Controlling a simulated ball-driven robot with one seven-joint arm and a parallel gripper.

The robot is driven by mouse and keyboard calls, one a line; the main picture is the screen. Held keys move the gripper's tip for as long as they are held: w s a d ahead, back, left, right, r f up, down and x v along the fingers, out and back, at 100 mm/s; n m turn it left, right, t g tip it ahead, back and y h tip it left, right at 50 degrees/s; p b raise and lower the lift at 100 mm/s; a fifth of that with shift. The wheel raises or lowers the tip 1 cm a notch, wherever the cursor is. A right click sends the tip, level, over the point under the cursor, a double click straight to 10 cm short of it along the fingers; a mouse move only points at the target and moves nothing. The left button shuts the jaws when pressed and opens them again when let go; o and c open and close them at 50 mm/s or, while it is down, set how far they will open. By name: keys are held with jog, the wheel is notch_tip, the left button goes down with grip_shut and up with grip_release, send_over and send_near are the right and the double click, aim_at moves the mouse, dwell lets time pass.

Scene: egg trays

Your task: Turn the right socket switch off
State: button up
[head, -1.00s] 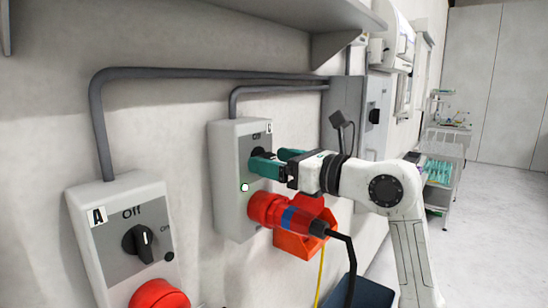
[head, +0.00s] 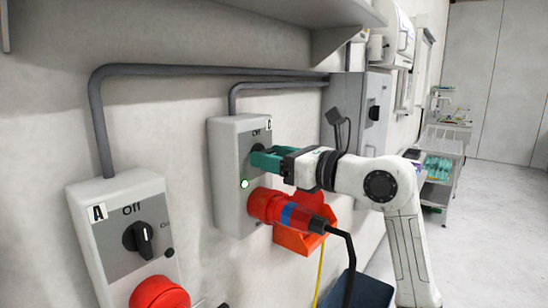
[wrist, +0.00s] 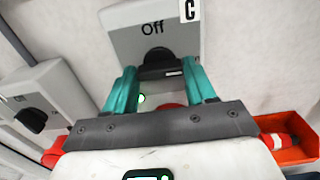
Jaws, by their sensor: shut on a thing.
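The right socket box (head: 228,180) is light grey, with an "Off" mark and a letter label at its top. A green light (head: 244,184) glows on it. Its black switch knob (wrist: 157,60) shows beneath the "Off" mark in the wrist view. In the head view the knob is mostly hidden by my gripper (head: 266,159). The green fingers are shut on the knob, one on each side of it. A red plug (head: 290,214) with a blue band sits in the red socket below.
The left socket box (head: 86,219), labelled A, has a black knob (head: 139,239) and red socket (head: 160,293). A grey shelf (head: 350,35) overhangs. Open floor lies at right.

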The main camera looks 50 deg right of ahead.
jog(key=shift+f+n+b, duration=0.1)
jog(key=shift+n+b, duration=0.25)
jog(key=shift+n, duration=0.05)
jog(key=n+b, duration=0.3)
jog(key=shift+f+n, duration=0.15)
jog(key=shift+n, duration=0.25)
jog(key=n+b, duration=0.4)
jog(key=shift+b, duration=0.35)
jog(key=n+b, duration=0.4)
jog(key=n, duration=0.1)
jog(key=shift+b, duration=0.35)
jog(key=shift+n+b, duration=1.85)
jog(key=shift+n, duration=0.35)
jog(key=o, duration=1)
jog(key=shift+r, duration=0.2)
jog(key=shift+o, duration=0.2)
